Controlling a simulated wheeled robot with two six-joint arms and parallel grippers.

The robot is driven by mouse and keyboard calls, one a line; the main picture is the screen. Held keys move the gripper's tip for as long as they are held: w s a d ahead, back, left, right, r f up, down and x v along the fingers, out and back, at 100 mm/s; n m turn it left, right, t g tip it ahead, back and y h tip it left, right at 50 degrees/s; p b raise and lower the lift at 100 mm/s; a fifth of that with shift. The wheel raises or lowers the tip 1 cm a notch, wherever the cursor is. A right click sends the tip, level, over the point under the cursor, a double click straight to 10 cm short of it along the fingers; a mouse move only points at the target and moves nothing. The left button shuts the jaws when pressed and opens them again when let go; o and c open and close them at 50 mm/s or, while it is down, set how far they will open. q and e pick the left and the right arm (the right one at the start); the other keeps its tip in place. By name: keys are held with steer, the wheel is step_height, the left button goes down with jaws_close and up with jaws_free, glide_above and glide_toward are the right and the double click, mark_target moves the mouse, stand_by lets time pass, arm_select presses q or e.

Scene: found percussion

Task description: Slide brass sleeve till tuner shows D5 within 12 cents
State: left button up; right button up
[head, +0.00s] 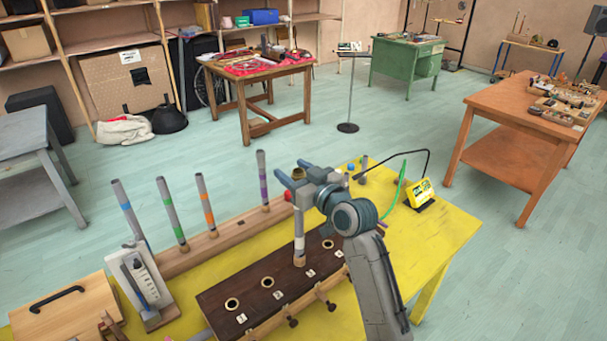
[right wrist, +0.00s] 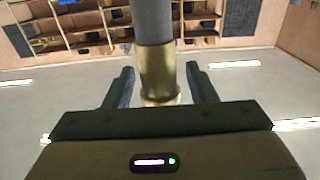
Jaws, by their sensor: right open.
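A grey pipe (head: 299,225) stands upright in the third hole of a dark wooden block (head: 250,285) on the yellow table. The brass sleeve (right wrist: 157,75) is around the pipe, with a wider rim at its lower end. My right gripper (head: 293,172) is open at the pipe's upper part. In the right wrist view its fingers (right wrist: 163,88) stand on both sides of the sleeve with gaps, and it is not gripped. The yellow tuner (head: 421,193) stands at the table's far right; its reading is too small to make out. My left gripper is not in view.
A wooden rack (head: 228,240) behind the block holds several colour-banded pipes. A grey-white device (head: 139,284) and a wooden box with a handle (head: 68,308) are at the left. A green cable (head: 399,182) and a black bent arm (head: 405,153) are near the tuner.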

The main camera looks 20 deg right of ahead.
steer(key=shift+w+a, duration=0.1)
steer(key=shift+w, duration=0.05)
steer(key=shift+c, duration=0.4)
steer(key=c, duration=1)
steer(key=shift+o, duration=0.2)
steer(key=shift+f+b, duration=0.3)
steer(key=shift+f, duration=0.15)
steer(key=o, duration=1)
